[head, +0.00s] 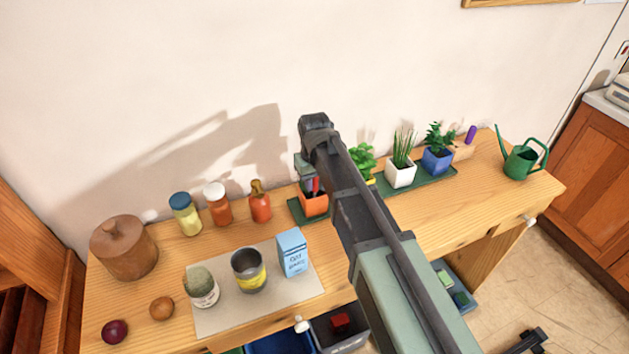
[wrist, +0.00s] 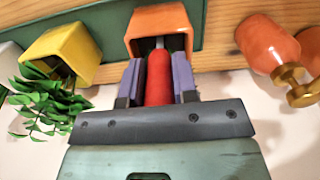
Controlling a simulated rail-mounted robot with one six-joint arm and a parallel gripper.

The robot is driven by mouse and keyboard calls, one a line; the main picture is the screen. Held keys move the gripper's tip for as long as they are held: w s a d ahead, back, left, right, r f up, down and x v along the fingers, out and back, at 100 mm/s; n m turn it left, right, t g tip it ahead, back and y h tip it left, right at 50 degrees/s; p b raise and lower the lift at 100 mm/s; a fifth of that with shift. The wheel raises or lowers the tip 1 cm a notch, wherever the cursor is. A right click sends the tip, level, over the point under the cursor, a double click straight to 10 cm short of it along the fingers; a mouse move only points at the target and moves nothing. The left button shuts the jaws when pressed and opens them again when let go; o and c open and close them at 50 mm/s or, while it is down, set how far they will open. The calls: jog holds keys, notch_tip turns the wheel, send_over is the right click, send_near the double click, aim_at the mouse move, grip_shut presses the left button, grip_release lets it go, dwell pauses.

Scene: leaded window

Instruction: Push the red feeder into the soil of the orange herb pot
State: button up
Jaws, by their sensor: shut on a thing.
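The orange herb pot (head: 314,204) stands at the left end of a green tray in the head view, and it also shows at the top of the wrist view (wrist: 161,20). My gripper (wrist: 157,80) is shut on the red feeder (wrist: 159,78), which sits between its two purple-grey fingers. The feeder's grey tip points at the pot's opening and overlaps it in the wrist view. I cannot tell whether the tip touches the soil. In the head view the red feeder (head: 316,184) shows just above the pot, partly hidden by my arm.
The green tray (head: 431,183) also holds a yellow pot (wrist: 65,52), a white pot (head: 400,174) and a blue pot (head: 438,160). An orange bottle (head: 260,203) stands close left of the orange pot in the head view. A blue box (head: 292,253) stands in front.

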jog(key=shift+f+b, duration=1.05)
jog(key=shift+f, duration=0.05)
jog(key=o, duration=0.8)
jog(key=shift+r, duration=0.1)
notch_tip(320, 180, up, 11)
jog(key=p, duration=1.1)
